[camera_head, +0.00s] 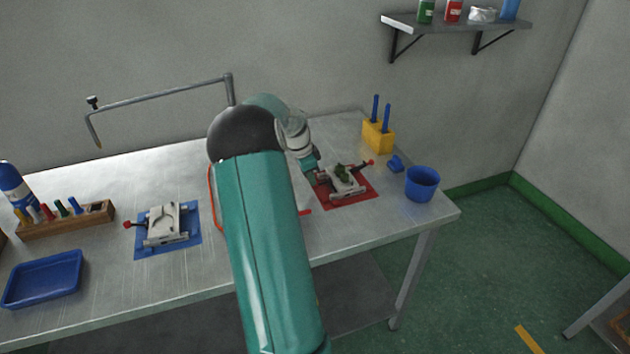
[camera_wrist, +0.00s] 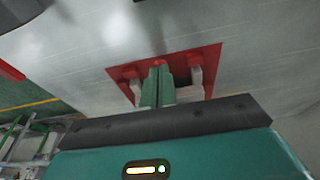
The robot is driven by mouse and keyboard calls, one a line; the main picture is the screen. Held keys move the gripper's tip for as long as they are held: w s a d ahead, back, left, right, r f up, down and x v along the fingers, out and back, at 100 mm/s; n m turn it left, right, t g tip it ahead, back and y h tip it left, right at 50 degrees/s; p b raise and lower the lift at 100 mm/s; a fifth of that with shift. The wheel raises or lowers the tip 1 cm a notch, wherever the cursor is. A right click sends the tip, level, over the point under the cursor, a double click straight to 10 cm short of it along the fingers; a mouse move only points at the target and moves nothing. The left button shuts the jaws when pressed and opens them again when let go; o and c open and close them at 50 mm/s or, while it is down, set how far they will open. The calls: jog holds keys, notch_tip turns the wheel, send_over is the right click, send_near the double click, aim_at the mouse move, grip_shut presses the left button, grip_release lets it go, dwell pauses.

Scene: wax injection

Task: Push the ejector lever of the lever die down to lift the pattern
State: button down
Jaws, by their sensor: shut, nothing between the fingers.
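The die on the red mat (camera_head: 366,196) is a light grey block (camera_head: 347,188) with a dark green pattern (camera_head: 342,172) on it and a red-knobbed lever (camera_head: 369,163) pointing right. My gripper (camera_head: 316,177) is shut and empty, low at the left end of this die; whether it touches is unclear. In the wrist view the shut green fingers (camera_wrist: 160,70) point down over the red mat (camera_wrist: 212,55), between grey die parts with red tips (camera_wrist: 195,60). The fingers hide part of the die. Another grey die (camera_head: 165,226) with a red-knobbed lever (camera_head: 128,225) sits on a blue mat.
A blue cup (camera_head: 422,184) and a yellow holder with blue tools (camera_head: 379,137) stand right of and behind the red mat. A wooden tool rack (camera_head: 65,221) and blue tray (camera_head: 42,280) are at left. A jointed pipe (camera_head: 160,97) rises at the back.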

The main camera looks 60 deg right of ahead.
jog(key=shift+w+a+r, duration=0.25)
jog(key=shift+w+a, duration=0.3)
jog(key=shift+w+a+r, duration=0.2)
jog(key=shift+w+a, duration=0.35)
jog(key=shift+d, duration=0.1)
jog(key=v, duration=1.3)
jog(key=shift+r, duration=0.4)
